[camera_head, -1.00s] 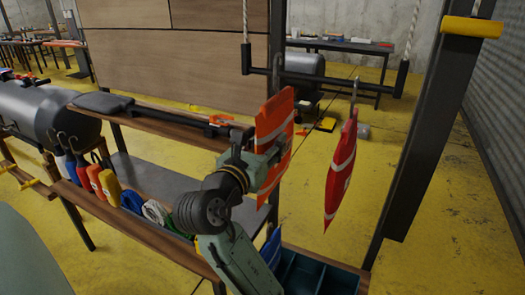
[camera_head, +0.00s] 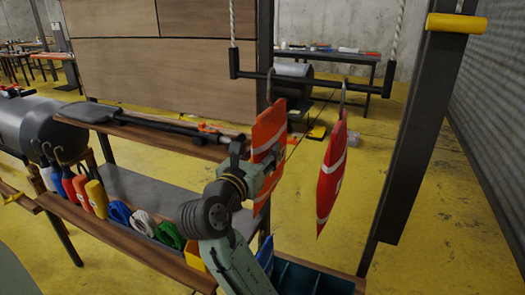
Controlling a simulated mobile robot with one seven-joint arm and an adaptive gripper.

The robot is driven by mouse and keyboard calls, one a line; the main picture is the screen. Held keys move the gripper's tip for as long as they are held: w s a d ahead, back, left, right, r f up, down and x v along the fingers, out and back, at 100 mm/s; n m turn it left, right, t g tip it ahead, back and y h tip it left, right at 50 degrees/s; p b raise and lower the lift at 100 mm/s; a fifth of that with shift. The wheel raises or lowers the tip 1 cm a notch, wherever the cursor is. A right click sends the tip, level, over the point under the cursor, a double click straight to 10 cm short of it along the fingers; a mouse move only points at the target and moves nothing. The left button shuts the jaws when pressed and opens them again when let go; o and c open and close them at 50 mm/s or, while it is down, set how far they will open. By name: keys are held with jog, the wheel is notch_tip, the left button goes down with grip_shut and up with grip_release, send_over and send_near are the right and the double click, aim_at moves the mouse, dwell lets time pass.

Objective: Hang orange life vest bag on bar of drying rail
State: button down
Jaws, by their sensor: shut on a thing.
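My gripper (camera_head: 273,158) is shut on the orange life vest bag (camera_head: 267,129), which has pale stripes and hangs upright. The bag's grey hook (camera_head: 268,88) rises to the left part of the dark bar (camera_head: 310,83) of the drying rail. The hook overlaps the bar in the picture; I cannot tell whether it is over the bar or only in front of or behind it. The gripper covers part of the bag, and its fingertips are partly hidden.
A red bag (camera_head: 332,178) hangs from the bar by its own hook, to the right with a gap between. A dark post (camera_head: 420,150) stands further right. A bench (camera_head: 130,250) with hanging coloured bags and rope coils is at lower left. A paddle (camera_head: 165,125) lies on a shelf.

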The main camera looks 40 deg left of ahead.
jog(key=c, duration=0.9)
grip_release()
jog(key=shift+c, duration=0.2)
jog(key=v, duration=1.2)
jog(key=shift+a, duration=0.1)
